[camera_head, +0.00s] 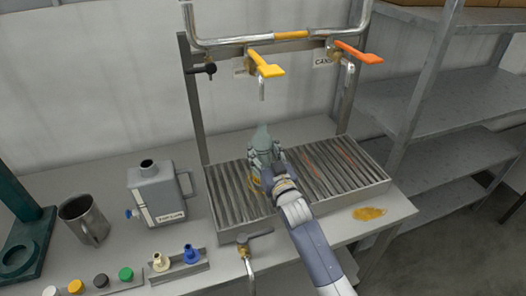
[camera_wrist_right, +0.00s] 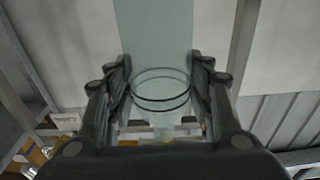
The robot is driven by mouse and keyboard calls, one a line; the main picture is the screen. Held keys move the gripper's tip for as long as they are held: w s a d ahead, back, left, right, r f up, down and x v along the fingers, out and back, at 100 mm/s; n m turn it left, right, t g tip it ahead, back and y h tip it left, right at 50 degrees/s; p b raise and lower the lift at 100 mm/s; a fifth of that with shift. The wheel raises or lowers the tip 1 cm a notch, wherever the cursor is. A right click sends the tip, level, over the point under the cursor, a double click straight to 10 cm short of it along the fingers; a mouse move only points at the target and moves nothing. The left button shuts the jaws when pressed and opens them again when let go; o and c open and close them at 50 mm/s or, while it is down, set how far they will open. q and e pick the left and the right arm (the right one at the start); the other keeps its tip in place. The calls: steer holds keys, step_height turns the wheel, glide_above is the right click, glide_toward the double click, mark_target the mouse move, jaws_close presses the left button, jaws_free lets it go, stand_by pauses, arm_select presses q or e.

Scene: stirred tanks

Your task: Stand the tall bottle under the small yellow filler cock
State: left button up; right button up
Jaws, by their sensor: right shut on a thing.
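The tall bottle (camera_head: 262,137) is pale grey-green and see-through. My right gripper (camera_head: 266,160) is shut around it, with a finger on each side in the wrist view (camera_wrist_right: 161,88), where the bottle (camera_wrist_right: 156,35) runs up out of frame. The bottle looks about upright over the left-middle of the slatted drip tray (camera_head: 232,221). Its lower part is hidden by my gripper, and I cannot tell whether it touches the slats. The small yellow filler cock (camera_head: 265,68) is above it, its spout ending a little over the bottle's top in the picture. My left gripper is out of view.
An orange cock (camera_head: 357,55) labelled "CAN" hangs to the right. Left of the tray stand a grey can (camera_head: 158,194) and a metal mug (camera_head: 84,220). A tap (camera_head: 246,240) sits at the front edge, a yellow spill (camera_head: 370,213) at right. Shelving (camera_head: 450,95) stands right.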

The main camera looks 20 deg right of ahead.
steer(key=shift+s+f, duration=0.1)
steer(key=shift+s, duration=0.15)
steer(key=o, duration=0.9)
steer(key=shift+a, duration=0.1)
steer(key=shift+c, duration=0.2)
steer(key=shift+o, duration=1.4)
steer(key=shift+w, duration=0.1)
steer(key=shift+r, duration=0.4)
arm_select(q)
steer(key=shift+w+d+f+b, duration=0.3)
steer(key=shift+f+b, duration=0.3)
steer(key=shift+b, duration=0.05)
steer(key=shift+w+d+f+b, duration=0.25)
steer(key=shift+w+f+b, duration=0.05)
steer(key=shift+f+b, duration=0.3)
arm_select(e)
steer(key=s+f, duration=0.1)
steer(key=s, duration=1.1)
steer(key=shift+d, duration=0.35)
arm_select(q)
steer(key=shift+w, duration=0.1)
arm_select(e)
steer(key=shift+f, duration=0.1)
